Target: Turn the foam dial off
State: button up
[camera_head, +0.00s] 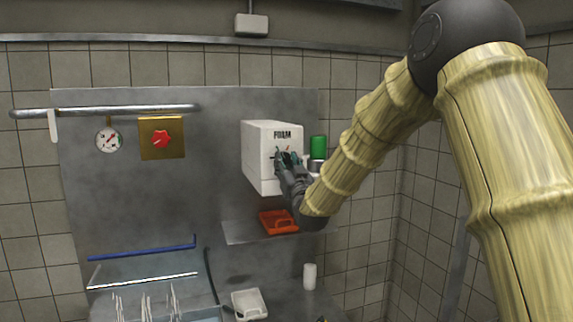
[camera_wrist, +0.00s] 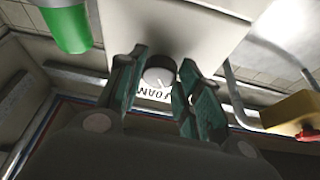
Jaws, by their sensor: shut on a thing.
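The white foam box (camera_head: 260,165), lettered FOAM, is mounted on the steel back panel. Its round grey dial (camera_wrist: 158,76) shows in the wrist view, on the box face beside the upside-down FOAM lettering. My gripper (camera_head: 285,157) is at the front of the box, below the lettering.
A green cylinder (camera_head: 318,148) stands right of the box. An orange tray (camera_head: 279,222) lies on the shelf below. A gauge (camera_head: 109,140) and a brass plate with a red knob (camera_head: 161,139) are at left. A white cup (camera_head: 310,276) and white tray (camera_head: 249,304) are lower down.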

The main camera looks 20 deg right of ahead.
jog(key=shift+f+n+b, duration=0.15)
jog(key=shift+n+b, duration=0.25)
jog(key=shift+b, duration=0.1)
jog(key=n+b, duration=0.1)
jog(key=n+y+b, duration=0.1)
jog(key=b, duration=0.1)
jog(key=shift+d+f+y, duration=0.1)
jog(key=shift+f+y, duration=0.1)
jog(key=shift+y, duration=0.1)
jog(key=n+y+b, duration=0.1)
jog(key=n+b, duration=0.2)
jog(key=n+g+y+b, duration=0.1)
jog(key=n+y+b, duration=0.1)
jog(key=n+b, duration=0.1)
jog(key=shift+d+n+b, duration=0.2)
jog(key=shift+n+b, duration=0.1)
jog(key=shift+b, duration=0.1)
jog(key=n+b, duration=0.1)
jog(key=n+g+y+b, duration=0.1)
jog(key=n, duration=0.1)
jog(key=n+y+b, duration=0.1)
jog(key=shift+d+r, duration=0.15)
jog(key=shift+r, duration=0.1)
jog(key=shift+r+n+g+y+b, duration=0.2)
jog(key=shift+n+g+y+b, duration=0.35)
jog(key=shift+n, duration=0.95)
jog(key=shift+g, duration=0.25)
jog(key=o, duration=1)
jog(key=shift+d+r, duration=0.1)
jog(key=shift+s, duration=0.15)
